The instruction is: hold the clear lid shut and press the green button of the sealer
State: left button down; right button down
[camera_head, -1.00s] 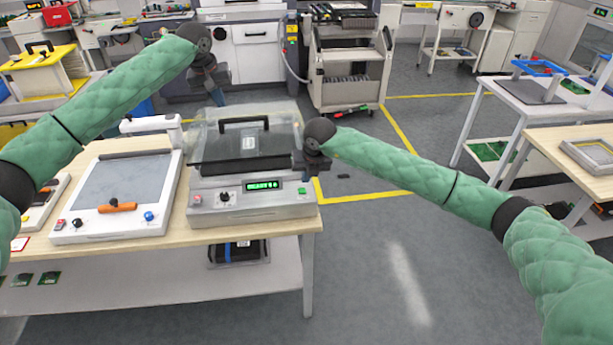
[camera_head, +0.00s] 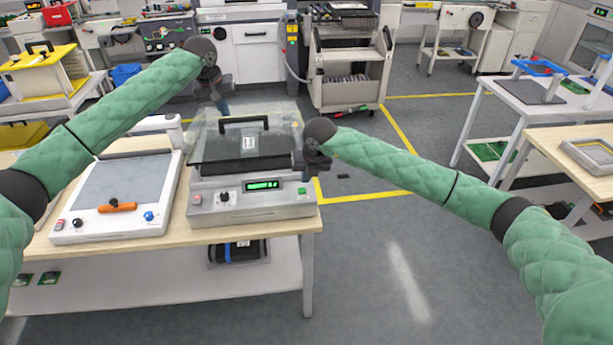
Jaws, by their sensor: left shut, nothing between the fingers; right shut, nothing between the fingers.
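The sealer (camera_head: 250,207) is a pale grey machine at the right end of the wooden bench. Its clear lid (camera_head: 285,122) has a black handle (camera_head: 244,120) and lies over the dark bed; I cannot tell whether it is fully shut. The green button (camera_head: 302,191) is at the right of the front panel, beside a lit green display (camera_head: 263,185). My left gripper (camera_head: 221,106) is shut and empty, pointing down near the lid's far left part; contact is unclear. My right gripper (camera_head: 318,172) is shut and empty beside the sealer's right side, above and behind the green button, its tips partly hidden.
A flat device (camera_head: 122,190) with an orange handle stands left of the sealer on the bench (camera_head: 175,240). A dark box (camera_head: 238,253) lies on the lower shelf. A grey trolley (camera_head: 345,65) stands behind.

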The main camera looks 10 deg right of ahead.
pick_arm(q)
jog(key=shift+w+f, duration=0.2)
jog(key=shift+f, duration=0.35)
